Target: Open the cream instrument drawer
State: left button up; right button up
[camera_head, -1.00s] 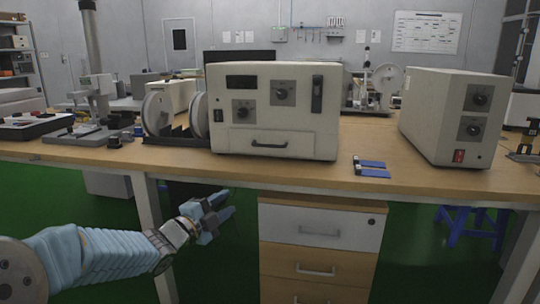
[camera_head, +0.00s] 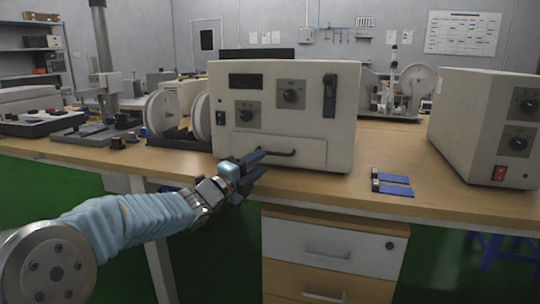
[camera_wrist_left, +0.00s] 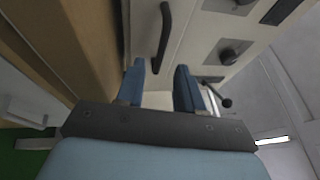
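The cream instrument (camera_head: 300,110) stands on the wooden table. Its drawer front (camera_head: 310,150) is at the bottom of its face, flush with the body, with a dark bar handle (camera_head: 285,153). The handle also shows in the left wrist view (camera_wrist_left: 164,38), beyond the fingertips. My left gripper (camera_head: 258,165) is in front of the handle's left end, below and close to it. In the left wrist view its two blue fingers (camera_wrist_left: 160,80) are apart with nothing between them. Whether a finger touches the handle is hard to tell. My right gripper is not in view.
A second cream instrument (camera_head: 485,125) stands at the right. Blue slides (camera_head: 393,184) lie near the table's front edge. Two reels (camera_head: 165,113) stand left of the instrument. A drawer cabinet (camera_head: 330,250) is under the table (camera_head: 340,200).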

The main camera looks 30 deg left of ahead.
aim_at(272, 154)
pick_arm(q)
jog(key=x, duration=0.5)
jog(key=shift+w, duration=0.1)
jog(key=shift+c, duration=0.2)
grip_shut()
dwell(1.1)
